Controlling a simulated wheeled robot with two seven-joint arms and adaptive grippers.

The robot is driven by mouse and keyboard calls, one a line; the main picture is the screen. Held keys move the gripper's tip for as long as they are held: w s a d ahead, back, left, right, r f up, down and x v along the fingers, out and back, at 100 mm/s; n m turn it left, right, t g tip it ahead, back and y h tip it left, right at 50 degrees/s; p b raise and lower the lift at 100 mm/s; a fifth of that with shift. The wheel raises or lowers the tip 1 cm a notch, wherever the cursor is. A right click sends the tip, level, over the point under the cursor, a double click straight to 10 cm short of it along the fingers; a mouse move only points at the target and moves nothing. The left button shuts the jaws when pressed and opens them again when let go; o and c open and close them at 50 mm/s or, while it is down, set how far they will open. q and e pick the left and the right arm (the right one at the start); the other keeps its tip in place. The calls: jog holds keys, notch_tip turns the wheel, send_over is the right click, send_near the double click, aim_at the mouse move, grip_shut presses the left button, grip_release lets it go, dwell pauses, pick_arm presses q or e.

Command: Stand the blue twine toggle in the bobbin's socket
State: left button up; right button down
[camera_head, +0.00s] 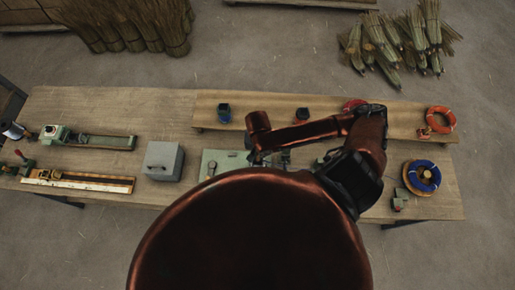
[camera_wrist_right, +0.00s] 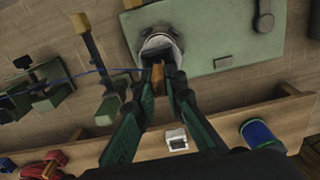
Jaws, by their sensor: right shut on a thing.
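My right gripper (camera_wrist_right: 158,88) is shut on a small brown wooden toggle (camera_wrist_right: 158,77). Blue twine (camera_wrist_right: 105,73) runs from the left toward it. Just beyond the toggle is a grey, round, cup-like part (camera_wrist_right: 161,45) at the edge of a green plate (camera_wrist_right: 225,40), which looks like the bobbin's socket. The toggle overlaps its near side in the wrist view; I cannot tell whether it is inside or in front. In the head view the green plate (camera_head: 211,158) lies mid-table, and my arm hides the toggle and socket. My left gripper is not in view.
A raised wooden board (camera_head: 260,103) along the back holds a blue spool (camera_head: 224,113) and an orange-red coil (camera_head: 441,119). A blue twine coil (camera_head: 424,178) lies at the right. A grey box (camera_head: 163,161) stands left of the plate. Bare tabletop (camera_head: 130,105) shows at the back left.

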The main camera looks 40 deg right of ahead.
jog(key=shift+f, duration=0.25)
jog(key=shift+f, duration=0.35)
jog(key=shift+f, duration=0.35)
jog(key=shift+f, duration=0.4)
jog(key=c, duration=1.9)
grip_release()
notch_tip(320, 180, up, 12)
